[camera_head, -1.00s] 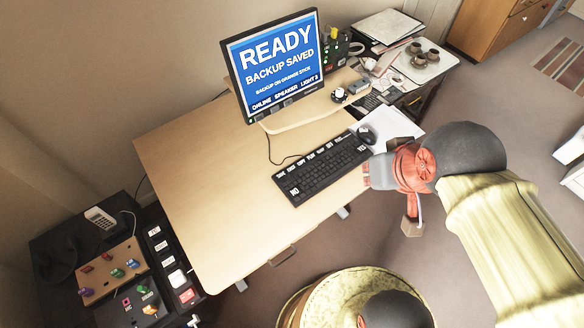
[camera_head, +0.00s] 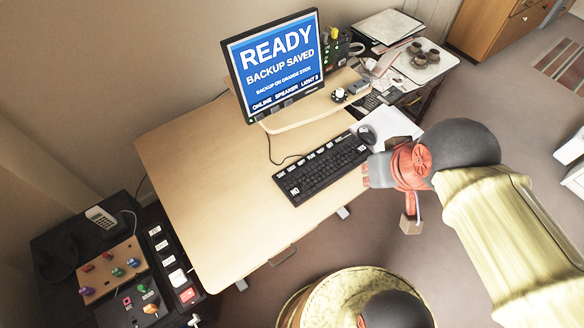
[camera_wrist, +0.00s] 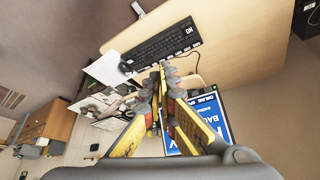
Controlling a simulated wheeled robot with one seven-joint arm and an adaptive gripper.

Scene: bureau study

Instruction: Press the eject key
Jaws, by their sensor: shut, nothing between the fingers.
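The black keyboard (camera_head: 322,168) lies on the wooden desk in the head view, with white-labelled keys along its far edge and a NO key at its left end. It also shows in the wrist view (camera_wrist: 160,48), upside down. The labels are too small to read, so I cannot tell which key is eject. My gripper (camera_head: 367,174) is at the keyboard's right end in the head view, covering part of it. In the wrist view its fingers (camera_wrist: 163,66) are shut and empty, pointing towards the keyboard. The monitor (camera_head: 274,65) reads "READY, BACKUP SAVED, BACKUP ON ORANGE STICK".
A mouse (camera_head: 367,134) lies on white paper beside the keyboard. A cluttered side table (camera_head: 437,70) stands at the back right. A low unit with a phone (camera_head: 101,217) and a switch panel (camera_head: 112,268) is at the lower left. The desk's left half (camera_head: 205,180) is clear.

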